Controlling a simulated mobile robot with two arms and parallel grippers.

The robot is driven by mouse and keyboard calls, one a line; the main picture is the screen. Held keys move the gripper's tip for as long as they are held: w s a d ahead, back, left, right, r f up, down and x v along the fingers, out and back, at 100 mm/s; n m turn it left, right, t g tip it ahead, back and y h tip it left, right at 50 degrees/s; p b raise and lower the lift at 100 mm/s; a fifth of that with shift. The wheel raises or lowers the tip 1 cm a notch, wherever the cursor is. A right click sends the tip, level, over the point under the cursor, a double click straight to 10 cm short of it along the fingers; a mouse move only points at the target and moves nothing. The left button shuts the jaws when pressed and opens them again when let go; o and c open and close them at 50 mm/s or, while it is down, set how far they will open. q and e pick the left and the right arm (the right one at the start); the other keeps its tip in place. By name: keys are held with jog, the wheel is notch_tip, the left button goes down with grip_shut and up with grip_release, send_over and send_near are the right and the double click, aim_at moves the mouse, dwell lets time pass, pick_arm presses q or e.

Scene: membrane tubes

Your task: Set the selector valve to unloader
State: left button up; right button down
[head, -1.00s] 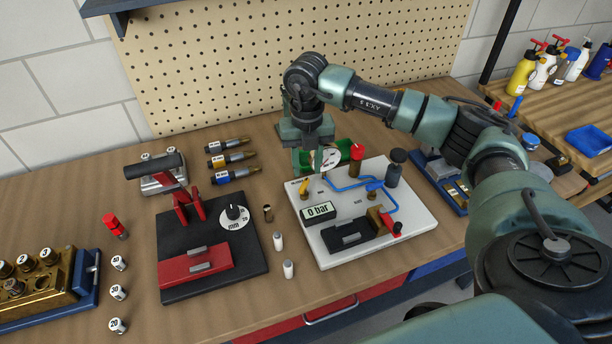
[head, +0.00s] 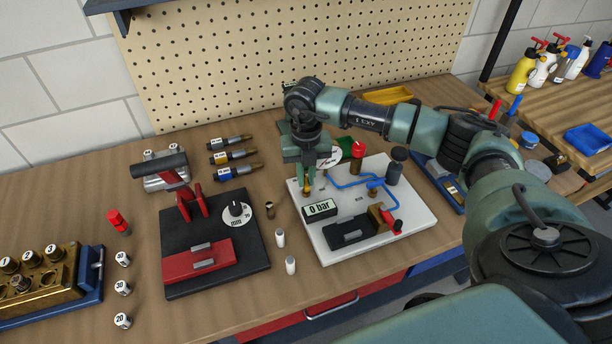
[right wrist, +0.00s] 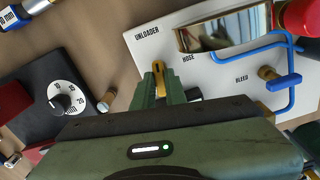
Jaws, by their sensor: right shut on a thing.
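The selector valve's yellow handle (head: 307,187) stands at the left rear of the white panel (head: 418,213). My right gripper (head: 307,182) is shut on this handle and hides part of it. In the right wrist view the handle (right wrist: 158,72) shows between the fingers (right wrist: 158,84). The panel there carries the printed labels UNLOADER (right wrist: 147,32), HOSE (right wrist: 188,58) and BLEED (right wrist: 242,78). The handle's end shows just below the UNLOADER and HOSE labels; which one it points to I cannot tell. My left gripper is not in view.
A 0 bar display (head: 320,209), a red-capped fitting (head: 357,158), a blue tube (head: 350,184) and a dark cylinder (head: 395,170) are on the panel. A black press base with a dial (head: 236,210) stands to the left. Two small white vials (head: 290,265) stand between them.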

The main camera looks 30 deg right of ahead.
aim_at(306, 181)
jog(key=shift+f+n+b, duration=0.2)
jog(key=shift+n+b, duration=0.3)
jog(key=shift+b, duration=0.2)
jog(key=shift+r+n+b, duration=0.15)
jog(key=shift+n+b, duration=0.2)
jog(key=shift+n, duration=0.25)
jog(key=shift+r, duration=0.1)
jog(key=c, duration=1.4)
grip_release()
jog(key=shift+c, duration=0.2)
notch_tip(306, 181, up, 7)
jog(key=shift+f+b, duration=0.2)
jog(key=shift+b, duration=0.65)
jog(key=shift+r, duration=0.6)
